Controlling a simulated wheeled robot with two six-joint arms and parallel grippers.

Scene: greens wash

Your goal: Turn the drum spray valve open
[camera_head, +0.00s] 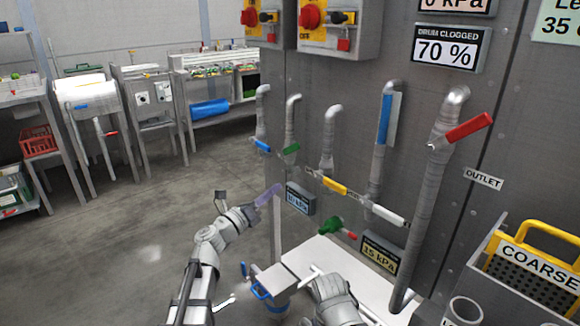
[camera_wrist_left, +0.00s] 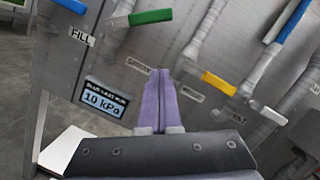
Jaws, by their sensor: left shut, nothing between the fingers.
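My left gripper (camera_head: 274,190) has its pale purple fingers pressed together, empty, in front of the grey pipe panel. In the left wrist view the fingers (camera_wrist_left: 159,86) point at the panel, below the green lever (camera_wrist_left: 152,16) and left of the yellow lever (camera_wrist_left: 219,84). They touch no lever that I can see. The green lever (camera_head: 291,149) and yellow lever (camera_head: 334,185) sit on pipes in the head view. I cannot tell which lever is the drum spray valve; the labels near the fingers are too small or partly hidden.
The panel also bears a blue lever (camera_head: 262,146), a white lever (camera_head: 388,215), an upright blue lever (camera_head: 384,118) and a red lever (camera_head: 467,128). One display (camera_head: 448,46) reads 70 %. A coarse basket (camera_head: 540,262) stands right. Floor at left is clear.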

